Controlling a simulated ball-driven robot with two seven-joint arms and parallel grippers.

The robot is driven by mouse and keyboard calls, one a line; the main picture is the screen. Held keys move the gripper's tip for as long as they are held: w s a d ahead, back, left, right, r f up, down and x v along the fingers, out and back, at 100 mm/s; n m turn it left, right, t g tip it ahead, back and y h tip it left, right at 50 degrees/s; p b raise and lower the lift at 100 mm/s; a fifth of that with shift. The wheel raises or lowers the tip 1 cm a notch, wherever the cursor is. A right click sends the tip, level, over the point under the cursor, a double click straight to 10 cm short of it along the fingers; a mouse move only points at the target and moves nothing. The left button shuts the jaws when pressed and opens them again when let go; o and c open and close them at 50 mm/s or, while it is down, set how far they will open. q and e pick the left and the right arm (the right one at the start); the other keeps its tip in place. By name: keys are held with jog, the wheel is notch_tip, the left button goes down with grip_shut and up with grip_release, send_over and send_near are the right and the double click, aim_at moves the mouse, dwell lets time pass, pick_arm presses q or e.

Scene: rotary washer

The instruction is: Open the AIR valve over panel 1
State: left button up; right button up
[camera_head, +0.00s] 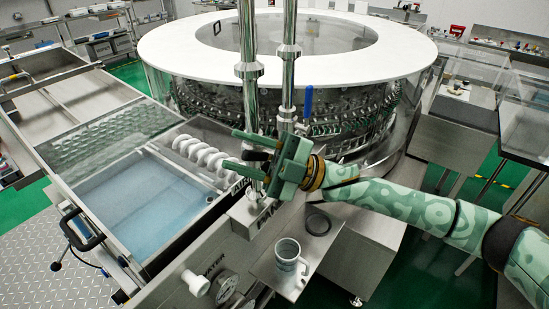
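Two vertical steel pipes rise in front of the round washer. The right pipe (288,70) carries an upright blue valve handle (308,101). The left pipe (249,70) runs down behind my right gripper (229,149). That gripper reaches in from the right and is open, its two green fingers pointing left around the lower part of the left pipe. A small dark part (256,156) shows between the fingers; I cannot tell if it is a valve handle. My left gripper is out of view.
The round washer with a white ring top (165,50) stands behind. A water basin (145,205) and a white coil (205,157) lie to the left. A metal cup (288,256) stands on a small shelf in front. A gauge (226,288) and a white knob (195,283) sit at the front.

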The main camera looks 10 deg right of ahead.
jog(key=b+v, duration=0.3)
jog(key=v, duration=1.3)
jog(key=shift+d+f, duration=0.1)
jog(key=shift+f, duration=0.05)
